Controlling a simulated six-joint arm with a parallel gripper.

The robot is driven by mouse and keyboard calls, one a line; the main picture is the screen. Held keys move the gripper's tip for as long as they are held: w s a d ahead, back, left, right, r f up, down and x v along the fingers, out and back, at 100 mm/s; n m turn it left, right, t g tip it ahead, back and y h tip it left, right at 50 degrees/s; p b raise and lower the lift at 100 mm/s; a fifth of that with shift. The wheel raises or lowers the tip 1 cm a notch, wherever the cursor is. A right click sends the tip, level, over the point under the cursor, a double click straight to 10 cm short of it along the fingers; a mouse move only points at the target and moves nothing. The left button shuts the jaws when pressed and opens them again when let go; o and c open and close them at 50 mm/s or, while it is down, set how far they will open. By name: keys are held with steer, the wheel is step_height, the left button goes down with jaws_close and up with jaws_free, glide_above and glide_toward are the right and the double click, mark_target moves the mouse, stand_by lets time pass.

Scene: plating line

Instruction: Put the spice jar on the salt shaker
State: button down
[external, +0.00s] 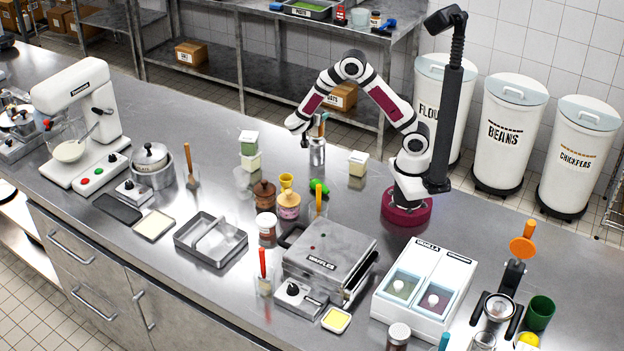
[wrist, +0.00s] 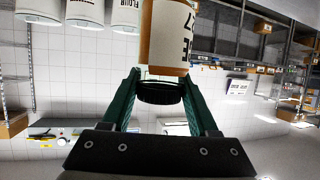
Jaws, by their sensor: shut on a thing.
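My gripper (wrist: 162,92) is shut on the spice jar (wrist: 168,40) in the wrist view. The jar is orange-brown with a white label and a black lid, and the lid lies between the green fingers. The picture is upside down, so the jar's far end is cut off at the top edge. In the external view my gripper (external: 304,138) is over the back of the counter, close to a metal pot (external: 317,153) with utensils. The jar is not clear there. I cannot tell for sure which item is the salt shaker.
A waffle iron (external: 330,250) is in front. The counter's back left is mostly clear.

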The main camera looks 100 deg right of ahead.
steer(key=shift+f, duration=0.65)
steer(key=shift+f, duration=0.15)
steer(key=shift+c, duration=0.8)
jaws_free()
